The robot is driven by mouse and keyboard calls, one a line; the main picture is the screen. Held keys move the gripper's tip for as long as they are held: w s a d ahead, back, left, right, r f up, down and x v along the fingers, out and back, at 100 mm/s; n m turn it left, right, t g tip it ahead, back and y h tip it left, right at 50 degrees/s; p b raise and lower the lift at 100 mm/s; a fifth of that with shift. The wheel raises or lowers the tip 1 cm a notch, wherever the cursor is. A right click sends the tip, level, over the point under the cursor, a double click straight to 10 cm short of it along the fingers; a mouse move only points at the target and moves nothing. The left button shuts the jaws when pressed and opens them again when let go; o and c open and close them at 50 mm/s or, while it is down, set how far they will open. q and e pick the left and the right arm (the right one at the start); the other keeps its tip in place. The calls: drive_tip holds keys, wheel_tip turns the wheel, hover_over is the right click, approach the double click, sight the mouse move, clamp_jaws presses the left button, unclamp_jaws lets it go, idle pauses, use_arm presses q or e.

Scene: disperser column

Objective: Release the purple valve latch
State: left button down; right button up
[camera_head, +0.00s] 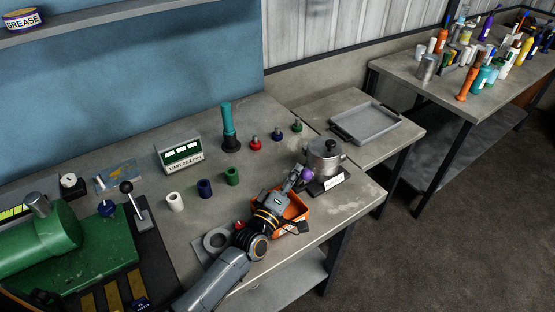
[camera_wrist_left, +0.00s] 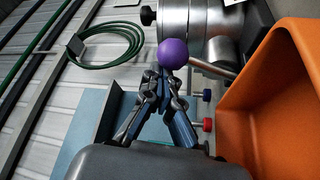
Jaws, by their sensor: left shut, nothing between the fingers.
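The purple valve latch shows as a round purple knob (camera_head: 307,174) in the head view, low on the front of a steel pot (camera_head: 325,158). In the left wrist view the purple knob (camera_wrist_left: 172,54) sits on a thin metal rod beside the steel vessel (camera_wrist_left: 212,22). My left gripper (camera_head: 298,177) reaches in from the front and is shut and empty. In the left wrist view its closed fingertips (camera_wrist_left: 164,76) are right by the knob's lower side; I cannot tell whether they touch it. My right gripper is in neither view.
An orange bin (camera_head: 295,212) lies under my left forearm and fills the right of the wrist view (camera_wrist_left: 285,100). A label plate (camera_head: 326,186) stands before the pot. Small knobbed pieces (camera_head: 255,143) stand left of the pot. A grey tray (camera_head: 367,122) lies behind.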

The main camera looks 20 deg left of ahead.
use_arm(q)
drive_tip(key=shift+s+d+f, duration=0.1)
drive_tip(key=shift+d, duration=0.05)
wheel_tip(320, 180, up, 10)
idle(0.6)
